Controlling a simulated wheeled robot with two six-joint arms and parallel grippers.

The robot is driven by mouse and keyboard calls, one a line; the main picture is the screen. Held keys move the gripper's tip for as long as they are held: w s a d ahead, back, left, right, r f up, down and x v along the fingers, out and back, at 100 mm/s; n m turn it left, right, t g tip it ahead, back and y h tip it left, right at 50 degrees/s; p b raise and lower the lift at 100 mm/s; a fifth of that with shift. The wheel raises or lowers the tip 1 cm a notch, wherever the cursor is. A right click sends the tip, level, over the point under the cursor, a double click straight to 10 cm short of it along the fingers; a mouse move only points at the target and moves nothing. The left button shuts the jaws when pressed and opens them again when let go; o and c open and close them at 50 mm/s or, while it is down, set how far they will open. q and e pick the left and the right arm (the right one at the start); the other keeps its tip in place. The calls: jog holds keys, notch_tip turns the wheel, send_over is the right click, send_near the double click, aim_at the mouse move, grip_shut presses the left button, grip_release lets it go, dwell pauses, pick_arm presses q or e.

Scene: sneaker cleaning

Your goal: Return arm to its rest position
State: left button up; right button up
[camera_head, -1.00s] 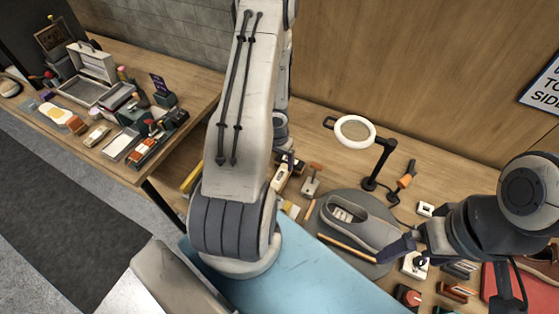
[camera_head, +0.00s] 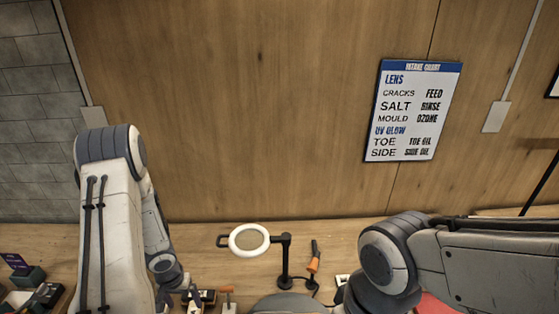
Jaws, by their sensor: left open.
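My left arm stands at the left of the head view, its elbow high and its forearm running down to the wrist. My left gripper (camera_head: 188,294) is small and partly cut off near the bottom edge; it is open, and I see nothing held in it. It is in front of small tools on the bench. My right arm crosses the lower right, and its gripper is out of the picture. The sneaker is not in view.
A ring magnifier lamp (camera_head: 249,239) on a black stand and an orange-handled tool (camera_head: 314,258) stand on the wooden bench (camera_head: 350,236). A dark box (camera_head: 27,277) is at the far left. A sign (camera_head: 412,110) hangs on the wood wall behind. Air above the bench between my arms is clear.

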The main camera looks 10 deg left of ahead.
pick_arm(q)
jog(key=f+b, duration=0.6)
jog(key=f, duration=0.1)
jog(key=f+b, duration=0.3)
jog(key=f, duration=0.1)
jog(key=shift+w, duration=0.25)
pick_arm(e)
notch_tip(320, 180, down, 10)
jog(key=shift+f, duration=0.25)
pick_arm(q)
jog(key=shift+r, duration=0.2)
pick_arm(e)
jog(key=shift+r, duration=0.25)
